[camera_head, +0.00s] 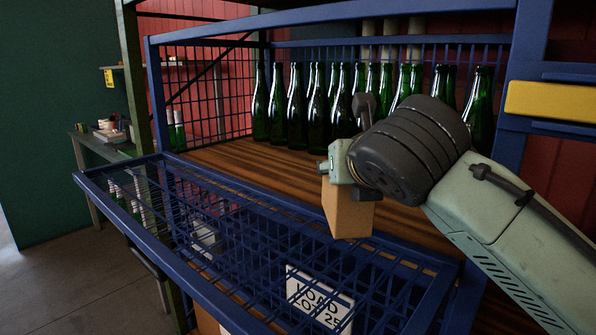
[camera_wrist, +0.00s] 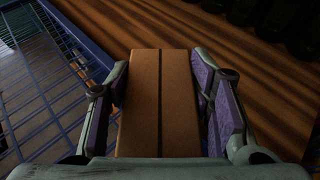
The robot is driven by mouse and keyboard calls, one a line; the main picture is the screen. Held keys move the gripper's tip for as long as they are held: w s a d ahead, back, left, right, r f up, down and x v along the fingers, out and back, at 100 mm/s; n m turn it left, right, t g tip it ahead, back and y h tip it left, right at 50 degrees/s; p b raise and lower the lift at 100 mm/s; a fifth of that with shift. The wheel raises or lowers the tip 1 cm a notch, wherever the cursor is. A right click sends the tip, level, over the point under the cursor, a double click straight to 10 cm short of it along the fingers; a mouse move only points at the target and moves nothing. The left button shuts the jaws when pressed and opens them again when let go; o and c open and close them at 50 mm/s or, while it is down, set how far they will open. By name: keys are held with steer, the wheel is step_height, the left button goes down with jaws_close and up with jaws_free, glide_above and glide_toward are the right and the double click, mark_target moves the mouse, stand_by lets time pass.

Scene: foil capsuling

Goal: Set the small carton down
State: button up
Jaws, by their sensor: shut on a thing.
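The small carton (camera_head: 346,212) is a plain brown box in my gripper, at the front of the blue cage in the head view. In the wrist view the carton (camera_wrist: 160,95) lies between the two fingers, with a seam down its middle. My gripper (camera_wrist: 162,100) is shut on it, a finger against each side. In the head view my wrist and arm hide part of my gripper (camera_head: 343,182) and the carton's top. The cage's wooden floor (camera_head: 240,160) is behind the carton. Whether the carton's underside touches anything cannot be told.
Several green bottles (camera_head: 300,105) stand in rows at the back of the cage. The wooden floor is bare at the front left. A side table (camera_head: 95,150) stands far left.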

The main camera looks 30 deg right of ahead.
steer(key=shift+w+d+f+p, duration=0.8)
steer(key=shift+w+d+p, duration=0.15)
steer(key=shift+w+d, duration=1)
steer(key=shift+w+d+f+p, duration=0.8)
steer(key=shift+w+d+p, duration=0.15)
steer(key=shift+w+d, duration=1)
steer(key=shift+w+d+f+p, duration=0.9)
steer(key=shift+w+d, duration=0.8)
steer(key=shift+w, duration=0.5)
steer(key=o, duration=1.3)
steer(key=shift+r, duration=0.15)
steer(key=b+v, duration=0.2)
steer(key=v, duration=1)
steer(key=shift+a, duration=0.1)
